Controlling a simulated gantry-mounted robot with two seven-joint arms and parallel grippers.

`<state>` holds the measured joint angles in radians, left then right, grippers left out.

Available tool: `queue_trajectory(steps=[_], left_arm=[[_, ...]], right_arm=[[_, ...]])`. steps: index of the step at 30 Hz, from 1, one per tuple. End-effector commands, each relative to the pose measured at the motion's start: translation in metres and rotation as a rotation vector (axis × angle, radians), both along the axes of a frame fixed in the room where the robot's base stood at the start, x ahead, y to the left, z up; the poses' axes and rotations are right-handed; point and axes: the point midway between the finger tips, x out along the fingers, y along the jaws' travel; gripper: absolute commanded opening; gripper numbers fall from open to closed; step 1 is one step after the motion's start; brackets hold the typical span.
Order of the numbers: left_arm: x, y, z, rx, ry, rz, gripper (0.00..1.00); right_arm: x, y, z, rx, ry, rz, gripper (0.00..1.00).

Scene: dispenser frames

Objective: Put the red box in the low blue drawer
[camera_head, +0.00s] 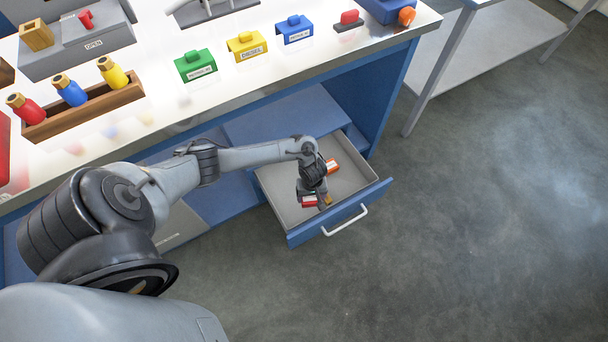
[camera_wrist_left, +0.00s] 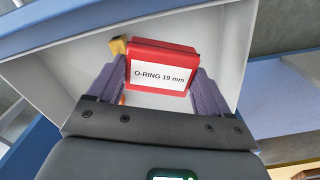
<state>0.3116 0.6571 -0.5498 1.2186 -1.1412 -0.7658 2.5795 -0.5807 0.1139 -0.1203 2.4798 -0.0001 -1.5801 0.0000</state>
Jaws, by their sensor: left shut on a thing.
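The low blue drawer (camera_head: 302,235) is pulled open below the counter, with a pale grey inside and a white handle on its front. My left gripper (camera_head: 317,197) points down into the drawer's opening and is shut on a red box (camera_head: 308,201). In the left wrist view the red box (camera_wrist_left: 163,66), labelled "O-RING 19 mm", sits between both fingers, with the drawer's pale inside (camera_wrist_left: 225,48) behind it. I cannot tell whether the box touches the drawer floor. My right gripper is not in view.
An orange-red labelled item (camera_head: 332,165) is at the drawer's back right, and a small yellow-brown item (camera_head: 328,199) is beside the gripper. The white counter (camera_head: 215,105) above holds coloured blocks and a bottle rack (camera_head: 75,119). Floor is clear at right.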

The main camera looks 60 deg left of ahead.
Motion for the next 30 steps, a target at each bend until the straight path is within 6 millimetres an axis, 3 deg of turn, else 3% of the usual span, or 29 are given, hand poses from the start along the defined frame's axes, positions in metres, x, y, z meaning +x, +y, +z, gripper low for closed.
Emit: queue_trajectory(steps=[5, 18, 24, 30], left_arm=[[-0.007, 0.018, -0.021, 0.002, -0.001, 0.006, 0.46], [-0.006, 0.1, -0.072, 0.002, -0.001, 0.007, 0.46], [-0.005, 0.117, -0.078, 0.0, -0.001, 0.006, 0.46], [-0.005, 0.119, -0.083, -0.001, 0.0, 0.004, 0.46]], right_arm=[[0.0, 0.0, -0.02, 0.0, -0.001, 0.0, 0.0], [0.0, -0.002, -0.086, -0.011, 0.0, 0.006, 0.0], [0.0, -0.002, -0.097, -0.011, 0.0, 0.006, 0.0], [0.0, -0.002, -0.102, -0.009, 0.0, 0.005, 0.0]])
